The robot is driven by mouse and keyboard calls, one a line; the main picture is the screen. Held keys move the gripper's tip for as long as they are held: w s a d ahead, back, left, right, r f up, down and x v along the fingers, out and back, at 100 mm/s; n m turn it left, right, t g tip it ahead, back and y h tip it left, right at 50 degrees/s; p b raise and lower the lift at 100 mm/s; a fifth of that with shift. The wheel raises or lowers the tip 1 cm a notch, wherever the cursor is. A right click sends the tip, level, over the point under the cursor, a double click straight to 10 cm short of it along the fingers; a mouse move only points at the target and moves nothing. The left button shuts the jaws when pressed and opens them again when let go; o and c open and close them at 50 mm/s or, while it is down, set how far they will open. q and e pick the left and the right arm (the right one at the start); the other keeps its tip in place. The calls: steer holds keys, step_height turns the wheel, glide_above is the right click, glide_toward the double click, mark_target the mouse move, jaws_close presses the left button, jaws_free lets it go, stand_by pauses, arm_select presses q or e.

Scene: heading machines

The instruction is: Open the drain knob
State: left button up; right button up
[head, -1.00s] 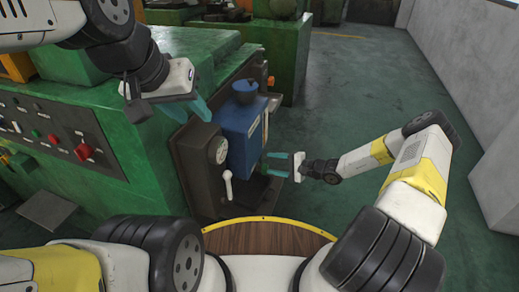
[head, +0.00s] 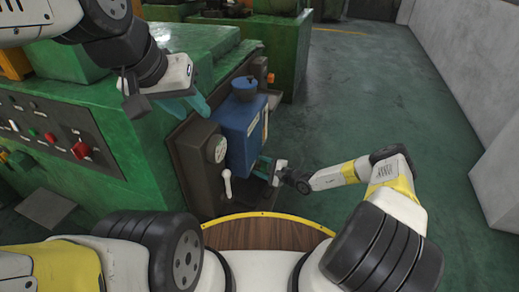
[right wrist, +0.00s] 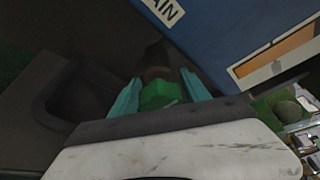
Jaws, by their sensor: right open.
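The drain knob (right wrist: 160,95) is a small green knob in the right wrist view, below a white label (right wrist: 166,10) that reads "...AIN". My right gripper (right wrist: 161,88) is open, with one teal finger on each side of the knob. I cannot tell whether the fingers touch it. In the head view my right gripper (head: 264,166) is low beside the blue tank (head: 240,128), and the knob cannot be made out there. My left gripper (head: 197,104) is over the green machine's edge, left of the tank; its teal fingers overlap in view.
The green machine (head: 110,120) with its button panel (head: 60,140) fills the left. A dark housing with a gauge (head: 216,150) and a white-tipped lever (head: 227,184) adjoins the tank. Open floor (head: 370,90) lies to the right, bounded by a grey wall (head: 470,70).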

steer(key=shift+w+a, duration=0.15)
steer(key=c, duration=1.1)
steer(key=shift+o, duration=0.2)
